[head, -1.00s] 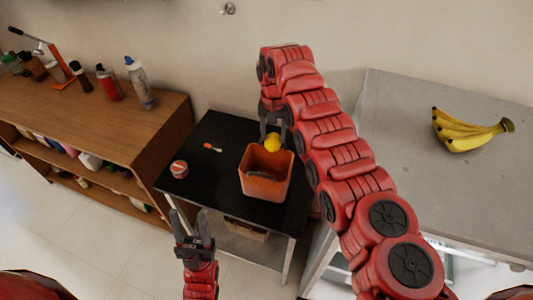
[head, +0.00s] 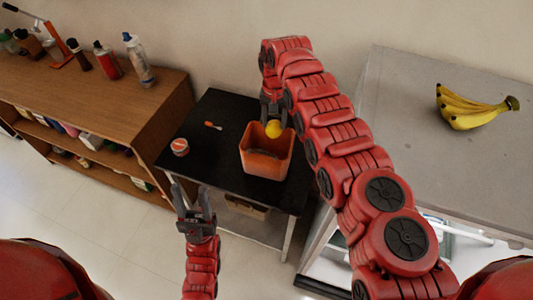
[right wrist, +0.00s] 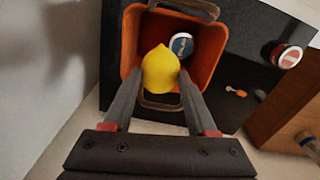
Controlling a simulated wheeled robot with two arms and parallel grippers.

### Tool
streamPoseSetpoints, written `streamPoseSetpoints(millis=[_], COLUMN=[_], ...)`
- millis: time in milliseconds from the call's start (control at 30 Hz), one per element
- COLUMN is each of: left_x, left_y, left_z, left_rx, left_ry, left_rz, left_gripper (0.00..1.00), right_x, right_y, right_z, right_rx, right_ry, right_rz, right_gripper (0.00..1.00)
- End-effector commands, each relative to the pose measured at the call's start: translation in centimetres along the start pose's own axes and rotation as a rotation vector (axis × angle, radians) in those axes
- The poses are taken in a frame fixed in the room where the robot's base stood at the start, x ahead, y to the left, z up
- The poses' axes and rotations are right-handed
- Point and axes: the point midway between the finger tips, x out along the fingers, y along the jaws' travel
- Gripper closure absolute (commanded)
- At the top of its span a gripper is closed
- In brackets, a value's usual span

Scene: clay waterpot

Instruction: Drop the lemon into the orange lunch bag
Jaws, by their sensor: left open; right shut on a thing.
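The orange lunch bag (head: 267,162) stands open on the black table; it also shows in the right wrist view (right wrist: 208,50). My right gripper (head: 273,118) is shut on the yellow lemon (head: 274,129) at the bag's back rim. In the right wrist view the lemon (right wrist: 160,70) sits between the fingertips, over the bag's opening. A round container with a dark label (right wrist: 181,45) is visible inside the bag. My left gripper (head: 193,199) is open and empty, in front of the table's left front corner.
The black table (head: 200,165) also bears a small red-and-white jar (head: 180,147) and a small orange-handled item (head: 212,126). A wooden shelf (head: 130,100) with bottles stands left. A grey counter (head: 420,130) with bananas (head: 472,107) stands right.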

Motion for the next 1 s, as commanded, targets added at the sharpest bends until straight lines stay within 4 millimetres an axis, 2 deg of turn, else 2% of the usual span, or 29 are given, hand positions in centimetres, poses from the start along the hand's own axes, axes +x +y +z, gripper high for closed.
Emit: streamPoseSetpoints(millis=[33,67,233,533,667,767,900,1000], left_x=[0.0,0.0,0.0,0.0,-0.5,-1.2,-2.8,-3.0], left_y=[0.0,0.0,0.0,0.0,0.0,0.1,0.1,0.1], left_z=[0.0,0.0,0.0,0.0,0.1,0.2,0.5,0.5], left_rx=[0.000,0.000,0.000,0.000,0.000,0.000,0.000,0.000], left_ry=[0.000,0.000,0.000,0.000,0.000,0.000,0.000,0.000], left_rz=[0.000,0.000,0.000,0.000,0.000,0.000,0.000,0.000], left_gripper=[0.50,0.50,0.50,0.50,0.50,0.50,0.50,0.50], right_x=[0.0,0.0,0.0,-0.1,-0.9,-2.5,-5.8,-7.9], right_y=[0.0,0.0,0.0,0.0,0.0,0.0,-0.1,-0.3], right_z=[0.0,0.0,0.0,0.0,0.0,-0.1,-0.1,0.0], right_rx=[0.000,0.000,0.000,0.000,-0.001,0.001,-0.001,-0.003], right_ry=[0.000,0.000,-0.001,-0.001,0.000,0.004,0.006,0.006], right_rz=[0.000,0.000,0.000,0.000,-0.001,-0.003,-0.002,0.001], right_gripper=[1.00,0.39,0.08,0.07,0.07,0.07,0.07,0.07])
